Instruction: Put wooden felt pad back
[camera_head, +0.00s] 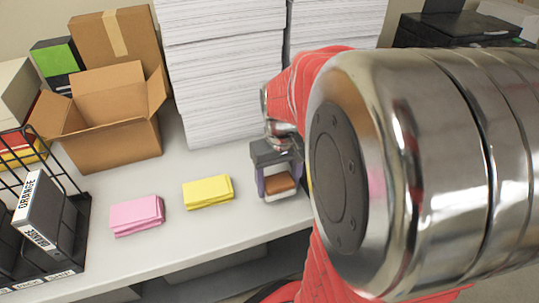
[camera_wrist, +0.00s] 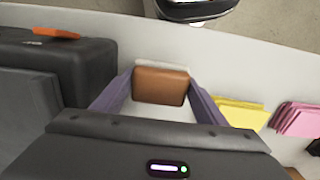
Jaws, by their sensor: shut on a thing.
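The wooden felt pad (camera_head: 280,184) is a small brown block with a pale layer along its edge. It sits between the two fingers of my gripper (camera_head: 279,190), over the white table right of the yellow stack. In the wrist view, the pad (camera_wrist: 161,86) is pinched between the purple-grey fingers of my gripper (camera_wrist: 160,92), its brown face toward the camera. My gripper is shut on it. The pad is low near the tabletop; I cannot tell whether it touches. My arm hides the table to the right in the head view.
A yellow stack (camera_head: 208,192) and a pink stack (camera_head: 137,215) lie left of my gripper. Tall paper stacks (camera_head: 228,75) stand behind. An open cardboard box (camera_head: 110,135) and a wire rack with binders (camera_head: 75,215) are at left. A dark case (camera_wrist: 85,65) bears an orange item (camera_wrist: 55,33).

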